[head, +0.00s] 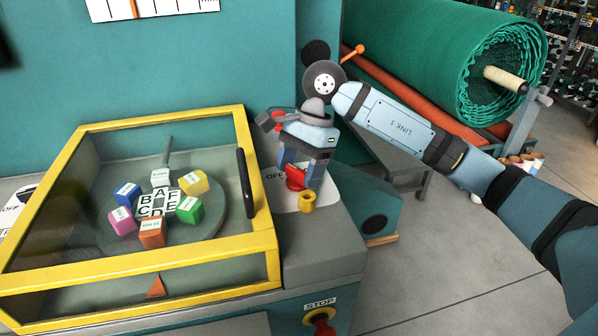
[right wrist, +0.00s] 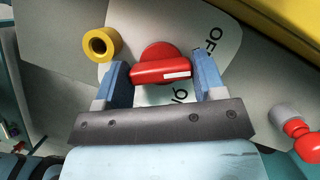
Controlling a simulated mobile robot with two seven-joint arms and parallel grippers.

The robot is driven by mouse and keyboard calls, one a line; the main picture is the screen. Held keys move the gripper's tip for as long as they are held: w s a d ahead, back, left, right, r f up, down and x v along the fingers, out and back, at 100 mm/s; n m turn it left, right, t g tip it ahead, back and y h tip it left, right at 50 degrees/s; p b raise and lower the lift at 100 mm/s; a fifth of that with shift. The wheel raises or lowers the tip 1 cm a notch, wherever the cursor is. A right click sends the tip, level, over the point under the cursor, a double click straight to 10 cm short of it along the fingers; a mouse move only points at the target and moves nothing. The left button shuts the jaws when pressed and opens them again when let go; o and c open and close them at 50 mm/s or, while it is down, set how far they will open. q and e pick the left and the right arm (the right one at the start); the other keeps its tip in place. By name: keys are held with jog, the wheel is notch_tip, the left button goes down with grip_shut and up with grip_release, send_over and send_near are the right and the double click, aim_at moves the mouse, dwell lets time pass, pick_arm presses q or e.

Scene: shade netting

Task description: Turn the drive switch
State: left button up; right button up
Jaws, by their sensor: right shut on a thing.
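The red drive switch (head: 295,178) sits on a pale plate on the grey top of the machine, right of the yellow-framed cover. In the right wrist view its red handle (right wrist: 160,71) lies crosswise, with a white mark at its right end. Black lettering, partly hidden, shows on the plate (right wrist: 225,40). My right gripper (head: 300,176) points down over the switch and is shut on the handle, one blue finger at each end. My left gripper is not in view.
A yellow ring-shaped part (head: 307,201) stands close beside the switch. The yellow-framed clear cover (head: 262,222) over coloured blocks is at left. A red stop button (head: 322,324) is on the front. A green netting roll (head: 440,60) is at the back right.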

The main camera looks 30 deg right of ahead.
jog(key=m+t+b, duration=0.1)
jog(key=m, duration=0.2)
jog(key=shift+s+f+m+b, duration=0.1)
jog(key=shift+m+b, duration=0.2)
jog(key=shift+m, duration=0.1)
jog(key=m+t+b, duration=0.1)
jog(key=m, duration=0.2)
jog(key=shift+m+t, duration=0.3)
jog(key=shift+t, duration=0.1)
jog(key=m+t+b, duration=0.1)
jog(key=m, duration=0.3)
jog(key=shift+s+h, duration=0.1)
jog(key=shift+h, duration=0.3)
jog(key=shift+a+m+t+h+b, duration=0.1)
jog(key=shift+m+t+h+b, duration=0.55)
jog(key=shift+m, duration=1.25)
jog(key=o, duration=0.9)
jog(key=p+v, duration=0.2)
jog(key=v, duration=1.2)
